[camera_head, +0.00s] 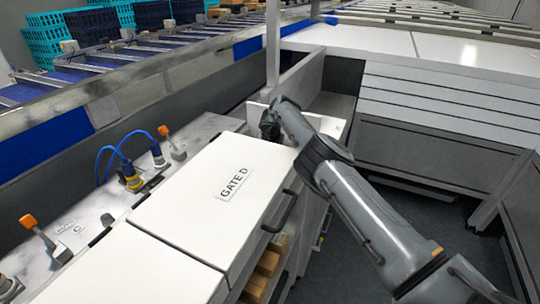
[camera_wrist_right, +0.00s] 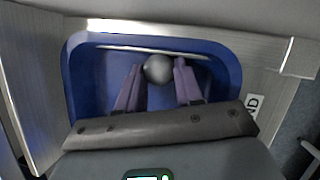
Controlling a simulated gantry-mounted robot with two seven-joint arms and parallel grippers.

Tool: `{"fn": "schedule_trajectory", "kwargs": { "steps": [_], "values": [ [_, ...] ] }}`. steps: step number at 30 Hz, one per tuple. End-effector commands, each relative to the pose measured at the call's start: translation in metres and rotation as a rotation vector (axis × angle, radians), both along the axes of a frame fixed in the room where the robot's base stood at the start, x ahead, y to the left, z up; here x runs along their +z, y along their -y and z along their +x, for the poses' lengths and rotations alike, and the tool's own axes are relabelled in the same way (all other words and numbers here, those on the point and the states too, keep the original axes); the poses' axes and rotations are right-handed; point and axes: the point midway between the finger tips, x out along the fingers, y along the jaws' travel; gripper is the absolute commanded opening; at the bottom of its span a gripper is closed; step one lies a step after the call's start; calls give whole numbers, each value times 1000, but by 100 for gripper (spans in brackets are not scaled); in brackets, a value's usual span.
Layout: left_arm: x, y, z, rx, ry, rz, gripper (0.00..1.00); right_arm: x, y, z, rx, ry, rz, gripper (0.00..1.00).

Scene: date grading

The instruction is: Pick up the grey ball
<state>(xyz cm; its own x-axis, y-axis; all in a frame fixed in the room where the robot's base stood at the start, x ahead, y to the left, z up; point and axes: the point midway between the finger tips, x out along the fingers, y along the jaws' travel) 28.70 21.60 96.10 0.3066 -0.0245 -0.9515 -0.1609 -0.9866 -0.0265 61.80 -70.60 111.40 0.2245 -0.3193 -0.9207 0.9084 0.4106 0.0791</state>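The grey ball (camera_wrist_right: 158,68) shows in the right wrist view as a dark, shiny sphere. It is between the two purple-grey fingertips of my right gripper (camera_wrist_right: 159,72), with a finger against each side. The right gripper looks shut on it. Ball and fingers are over a blue recess (camera_wrist_right: 88,75) with rounded corners; whether the ball touches the floor cannot be seen. In the head view my right arm comes in from the lower right, and its wrist end is low behind the white GATE D cover (camera_head: 180,215). The ball is hidden there. My left gripper is not in view.
Pale walls (camera_wrist_right: 35,90) stand around the blue recess. Orange-tipped levers (camera_head: 40,235) and blue cables (camera_head: 115,155) are left of the cover. A slatted grey cabinet (camera_head: 440,110) stands on the right. Teal crates (camera_head: 45,38) are at the back left.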

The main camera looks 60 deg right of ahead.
Motion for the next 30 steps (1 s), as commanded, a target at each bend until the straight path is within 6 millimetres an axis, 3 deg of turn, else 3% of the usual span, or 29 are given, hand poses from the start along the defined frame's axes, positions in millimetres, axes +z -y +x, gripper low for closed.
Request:
{"fn": "schedule_trajectory", "kwargs": {
  "steps": [14,24,30],
  "values": [
    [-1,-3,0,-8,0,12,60,4,-1,1,2,1,2,6],
    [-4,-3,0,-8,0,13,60,43,-1,1,1,5,1,6],
    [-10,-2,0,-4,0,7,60,51,4,-19,1,-3,-2,6]
  ]
}}
